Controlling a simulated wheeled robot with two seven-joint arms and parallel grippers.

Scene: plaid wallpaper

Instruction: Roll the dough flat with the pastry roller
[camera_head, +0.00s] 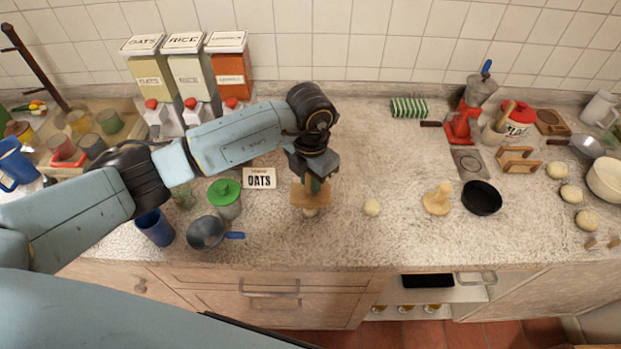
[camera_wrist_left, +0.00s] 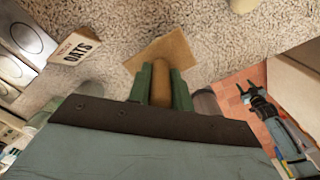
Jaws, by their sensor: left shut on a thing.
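My left gripper (camera_head: 314,180) is shut on the handle of a wooden tool (camera_head: 311,195) with a broad, square-looking head, which I take for the pastry roller. In the left wrist view its tan handle (camera_wrist_left: 160,84) stands between the green fingers, the head beyond. A pale lump (camera_head: 309,212), likely dough, shows just below the head; whether they touch is unclear. Another dough ball (camera_head: 371,207) lies to the right, apart from the tool. In the left wrist view my right gripper (camera_wrist_left: 249,92) hangs low over the floor, small, its fingers apparently apart.
A wooden press-like piece (camera_head: 438,200) and a black pan (camera_head: 482,197) are on the right. The counter between is mostly clear.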

